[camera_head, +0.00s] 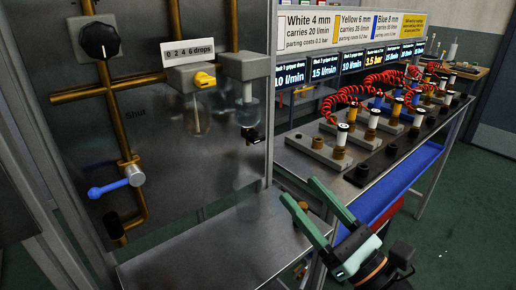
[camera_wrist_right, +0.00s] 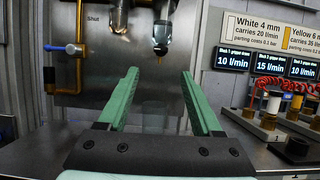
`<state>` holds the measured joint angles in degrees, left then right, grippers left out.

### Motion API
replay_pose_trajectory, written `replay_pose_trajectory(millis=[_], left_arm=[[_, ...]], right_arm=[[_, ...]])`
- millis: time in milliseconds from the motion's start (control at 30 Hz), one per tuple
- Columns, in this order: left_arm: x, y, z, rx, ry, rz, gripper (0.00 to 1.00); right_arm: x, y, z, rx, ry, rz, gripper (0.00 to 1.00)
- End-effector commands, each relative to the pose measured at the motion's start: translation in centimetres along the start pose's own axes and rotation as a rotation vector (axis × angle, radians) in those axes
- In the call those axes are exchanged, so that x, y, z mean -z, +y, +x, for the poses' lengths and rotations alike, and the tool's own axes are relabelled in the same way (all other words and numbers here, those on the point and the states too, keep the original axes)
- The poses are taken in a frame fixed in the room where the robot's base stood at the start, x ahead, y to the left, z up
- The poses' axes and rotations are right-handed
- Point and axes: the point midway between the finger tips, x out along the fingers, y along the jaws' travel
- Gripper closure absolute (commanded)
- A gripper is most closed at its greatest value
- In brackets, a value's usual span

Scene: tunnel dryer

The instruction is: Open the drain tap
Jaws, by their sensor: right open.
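A clear bowl (camera_head: 245,112) hangs from a grey block on the steel panel, with a small black fitting (camera_head: 252,135) at its bottom that looks like a drain tap. In the right wrist view the black-ended bowl (camera_wrist_right: 160,38) hangs beyond and slightly above the gap between my fingertips. My right gripper (camera_head: 300,190) has green fingers spread apart, empty, below and right of the bowl in the head view. It also shows in the wrist view (camera_wrist_right: 158,76). Whether the tap is open cannot be told. My left gripper is not in view.
A blue lever (camera_head: 108,188) sits on a brass pipe near the word "Shut". A second bowl (camera_head: 198,118) with a yellow knob (camera_head: 204,79) hangs to the left. A bench with several posts and red coiled hoses (camera_head: 345,102) stands right. The steel shelf (camera_head: 200,255) is mostly clear.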

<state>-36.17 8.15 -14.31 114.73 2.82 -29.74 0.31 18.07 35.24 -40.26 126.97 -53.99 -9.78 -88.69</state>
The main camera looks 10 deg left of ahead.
Motion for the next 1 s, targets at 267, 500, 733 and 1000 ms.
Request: replay_pose_trajectory(millis=[267,500,733,1000], left_arm=[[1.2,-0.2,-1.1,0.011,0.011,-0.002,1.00],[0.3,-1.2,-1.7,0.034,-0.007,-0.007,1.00],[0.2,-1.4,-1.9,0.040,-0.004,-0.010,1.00],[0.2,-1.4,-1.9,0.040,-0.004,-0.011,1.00]], right_arm=[[-0.5,0.0,4.9,0.001,-0.003,0.004,0.33],[-0.2,0.0,9.5,0.002,-0.001,0.007,0.33],[-0.1,-0.1,11.7,0.002,0.000,0.007,0.33],[0.0,-0.1,12.0,0.003,0.002,0.007,0.33]])
